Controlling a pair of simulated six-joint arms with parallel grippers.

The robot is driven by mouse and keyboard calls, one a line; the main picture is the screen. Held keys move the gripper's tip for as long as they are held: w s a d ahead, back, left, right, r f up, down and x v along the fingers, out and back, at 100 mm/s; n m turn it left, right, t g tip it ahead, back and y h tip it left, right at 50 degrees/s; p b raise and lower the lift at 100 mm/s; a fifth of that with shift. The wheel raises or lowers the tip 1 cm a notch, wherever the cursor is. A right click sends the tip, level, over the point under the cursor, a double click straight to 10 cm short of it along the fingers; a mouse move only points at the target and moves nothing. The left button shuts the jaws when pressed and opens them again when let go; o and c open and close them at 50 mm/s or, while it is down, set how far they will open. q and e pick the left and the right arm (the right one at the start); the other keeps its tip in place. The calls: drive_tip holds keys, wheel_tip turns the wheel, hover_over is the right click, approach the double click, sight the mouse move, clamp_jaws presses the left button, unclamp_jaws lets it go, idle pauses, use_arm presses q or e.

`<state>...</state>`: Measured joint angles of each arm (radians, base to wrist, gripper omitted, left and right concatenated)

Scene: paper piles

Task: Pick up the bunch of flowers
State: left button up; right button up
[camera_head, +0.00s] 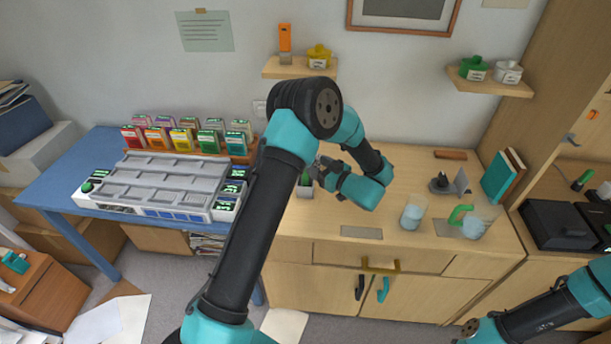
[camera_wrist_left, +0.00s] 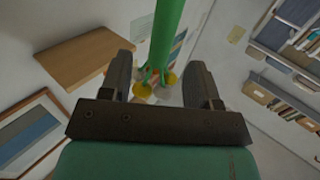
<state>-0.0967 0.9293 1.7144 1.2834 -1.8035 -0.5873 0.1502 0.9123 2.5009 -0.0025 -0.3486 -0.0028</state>
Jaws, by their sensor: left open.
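The bunch of flowers shows in the left wrist view as a thick green stem part (camera_wrist_left: 164,35) with small yellow, white and orange heads (camera_wrist_left: 155,84). It appears between the two dark fingers of my left gripper (camera_wrist_left: 160,80), which are apart. I cannot tell whether either finger touches it. In the head view my left gripper (camera_head: 318,172) is over the wooden counter, beside a small patch of green (camera_head: 305,179) above a pale container (camera_head: 305,191). My arm and gripper partly hide these. My right gripper is out of view; only its arm shows at lower right.
On the counter (camera_head: 290,236) stand a glass (camera_head: 412,212), a jug with a green handle (camera_head: 476,222) and green books (camera_head: 500,176). A blue table (camera_head: 50,190) with a grey rack (camera_head: 165,178) is at left. A wall shelf (camera_head: 290,70) hangs above.

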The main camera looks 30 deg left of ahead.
use_arm(q)
drive_tip(key=shift+x, duration=1.15)
drive_tip(key=shift+a, duration=0.1)
drive_tip(key=x, duration=0.5)
drive_tip(key=shift+c, duration=0.5)
clamp_jaws()
